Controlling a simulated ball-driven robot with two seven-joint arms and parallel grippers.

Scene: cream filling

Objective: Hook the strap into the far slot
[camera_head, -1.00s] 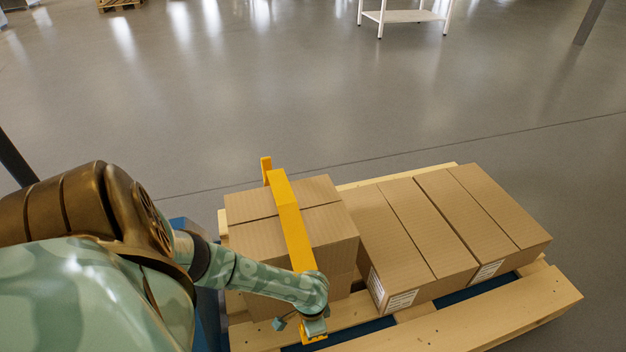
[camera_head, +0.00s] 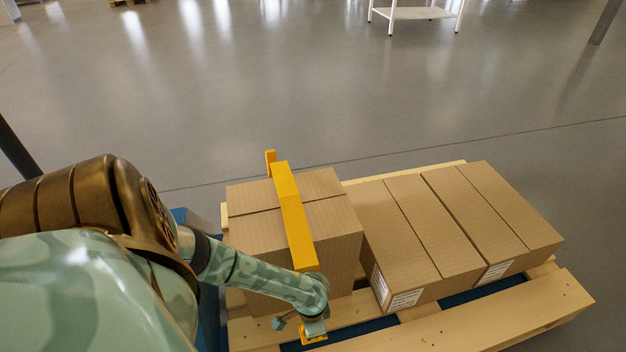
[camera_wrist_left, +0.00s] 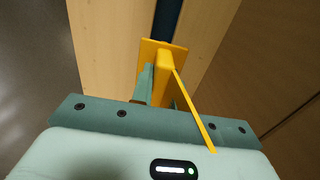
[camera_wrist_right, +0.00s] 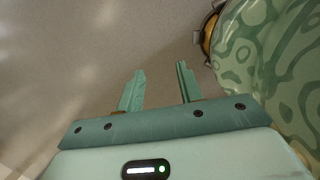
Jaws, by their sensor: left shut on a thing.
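The yellow strap (camera_head: 294,218) lies over the top of the left box stack (camera_head: 330,190) and runs down its near side. My left gripper (camera_head: 312,333) is low at the near side of that stack, shut on the strap's yellow end piece (camera_wrist_left: 165,62). The left wrist view shows this piece between the fingers, beside a yellow plate, with the strap's thin edge (camera_wrist_left: 196,112) slanting away. A yellow upright piece (camera_head: 270,161) stands behind the stack. I cannot make out a slot clearly. My right gripper (camera_wrist_right: 160,72) is open and empty over the floor, outside the head view.
The boxes stand on a wooden pallet (camera_head: 500,320) with dark blue gaps. Lower boxes (camera_head: 490,215) fill its right side. A white shelf frame (camera_head: 415,13) stands far off at the back. The grey floor (camera_head: 300,90) behind the pallet is clear.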

